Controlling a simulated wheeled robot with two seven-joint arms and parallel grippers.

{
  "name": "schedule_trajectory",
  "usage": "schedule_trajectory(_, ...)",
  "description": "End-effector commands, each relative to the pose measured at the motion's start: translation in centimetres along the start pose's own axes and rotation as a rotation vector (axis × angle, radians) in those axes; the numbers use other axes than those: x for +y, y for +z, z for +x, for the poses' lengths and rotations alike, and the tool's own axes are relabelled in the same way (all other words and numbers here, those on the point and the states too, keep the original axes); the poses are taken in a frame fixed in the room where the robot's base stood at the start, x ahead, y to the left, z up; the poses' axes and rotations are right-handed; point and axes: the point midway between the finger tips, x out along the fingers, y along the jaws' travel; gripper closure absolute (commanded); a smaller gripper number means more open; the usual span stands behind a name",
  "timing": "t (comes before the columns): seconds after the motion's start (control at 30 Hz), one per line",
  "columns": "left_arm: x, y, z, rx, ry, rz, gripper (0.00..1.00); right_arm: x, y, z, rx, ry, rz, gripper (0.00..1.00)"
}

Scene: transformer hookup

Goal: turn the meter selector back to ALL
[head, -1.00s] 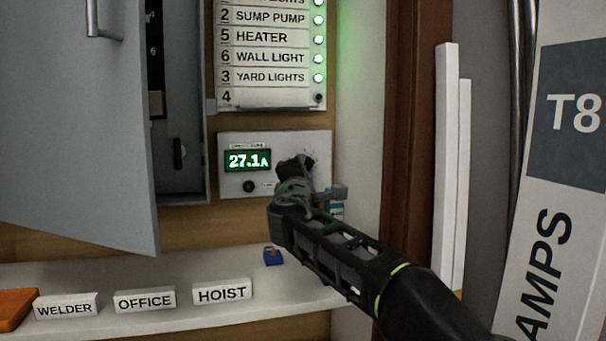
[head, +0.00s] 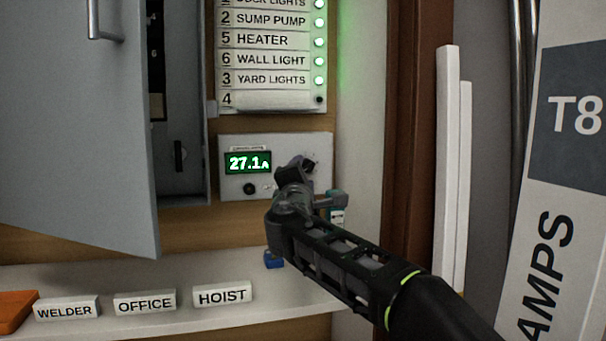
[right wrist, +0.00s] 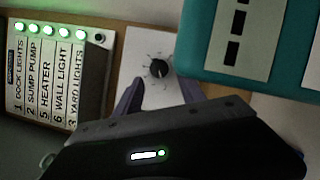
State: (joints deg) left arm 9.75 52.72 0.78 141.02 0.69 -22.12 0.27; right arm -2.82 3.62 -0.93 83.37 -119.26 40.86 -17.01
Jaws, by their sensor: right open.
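The meter (head: 235,186) is a pale panel on the wooden backboard, with a green display (head: 248,162) reading 27.1A. Its selector (right wrist: 159,68) is a round black knob with tick marks around it, clear in the right wrist view. The position labels are too small to read. My right gripper (head: 303,168) is at the right part of the meter and hides most of the selector in the head view. In the right wrist view its open fingers (right wrist: 161,86) lie either side of and just below the knob, with nothing between them. My left gripper is out of view.
A breaker label panel (head: 265,60) with green lights sits above the meter. A grey cabinet door (head: 75,130) hangs open at left. The shelf below holds WELDER, OFFICE and HOIST tags (head: 222,294) and a blue item (head: 273,260). A teal object (right wrist: 200,55) is close at the wrist view's upper right.

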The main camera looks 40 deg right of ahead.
Motion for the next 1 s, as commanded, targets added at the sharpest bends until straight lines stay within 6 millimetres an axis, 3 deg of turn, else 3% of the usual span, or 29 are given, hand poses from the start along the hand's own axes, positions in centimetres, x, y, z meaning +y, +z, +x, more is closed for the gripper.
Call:
schedule_trajectory(0.2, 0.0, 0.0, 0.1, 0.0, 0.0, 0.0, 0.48, 0.1, 0.0, -3.8, 0.003, 0.002, 0.001, 0.53)
schedule_trajectory(0.4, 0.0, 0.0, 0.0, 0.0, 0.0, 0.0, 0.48, 0.0, 0.0, -5.7, 0.0, 0.001, 0.0, 0.53)
schedule_trajectory(1.0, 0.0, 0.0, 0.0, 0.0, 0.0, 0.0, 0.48, 0.0, -0.1, -5.8, 0.001, 0.0, 0.0, 0.53)
